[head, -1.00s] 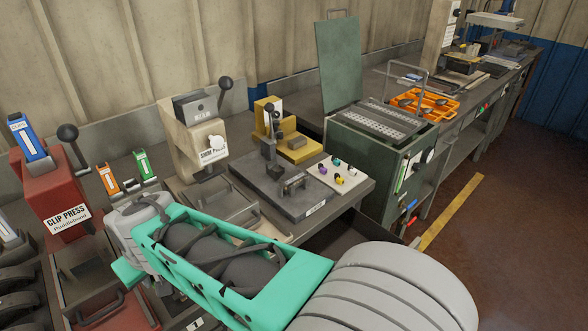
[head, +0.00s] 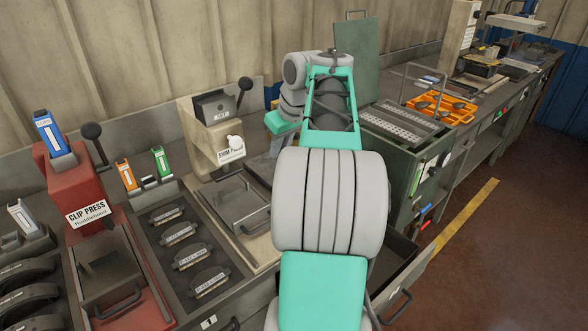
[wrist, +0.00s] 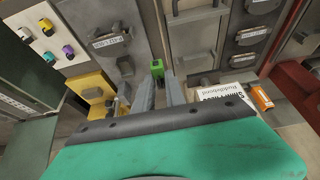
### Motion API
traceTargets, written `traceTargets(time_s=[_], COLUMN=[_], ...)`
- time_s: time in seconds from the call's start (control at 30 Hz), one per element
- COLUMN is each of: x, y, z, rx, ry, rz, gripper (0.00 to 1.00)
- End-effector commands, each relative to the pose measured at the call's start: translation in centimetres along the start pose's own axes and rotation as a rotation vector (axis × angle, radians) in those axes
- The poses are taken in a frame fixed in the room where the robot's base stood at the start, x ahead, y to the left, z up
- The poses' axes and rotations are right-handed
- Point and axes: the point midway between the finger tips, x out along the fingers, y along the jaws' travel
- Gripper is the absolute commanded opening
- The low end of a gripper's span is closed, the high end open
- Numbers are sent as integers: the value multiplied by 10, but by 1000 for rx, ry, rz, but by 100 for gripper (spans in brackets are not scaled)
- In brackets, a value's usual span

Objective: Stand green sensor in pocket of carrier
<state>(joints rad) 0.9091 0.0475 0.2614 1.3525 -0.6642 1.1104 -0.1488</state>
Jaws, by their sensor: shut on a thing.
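The green sensor (wrist: 157,68) is a small bright green block, seen in the wrist view between my fingertips. My gripper (wrist: 159,82) is shut on it and holds it above the bench fixtures. In the head view my arm hides the gripper and the sensor. A dark grey plate with a small raised block (wrist: 125,65) and a white label lies left of the gripper in the wrist view. I cannot tell for certain which fixture is the carrier, and no pocket shows clearly.
A white board (wrist: 45,40) holds several coloured pieces. The shim press (head: 215,140) and red clip press (head: 85,200) stand along the bench. Orange (head: 126,176) and green (head: 161,162) boxes stand behind a dark tray (head: 222,298) of labelled pads. A green cabinet (head: 400,175) stands right.

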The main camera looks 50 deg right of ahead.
Motion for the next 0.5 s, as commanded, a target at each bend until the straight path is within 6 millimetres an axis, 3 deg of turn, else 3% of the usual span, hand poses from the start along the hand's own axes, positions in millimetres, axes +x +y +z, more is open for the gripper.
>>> traceTargets(time_s=[0.37,0.5], x=[59,96], y=[75,94], z=[-37,-37], rx=[3,2], ry=[-2,-2], rz=[-3,-3], gripper=[0,0])
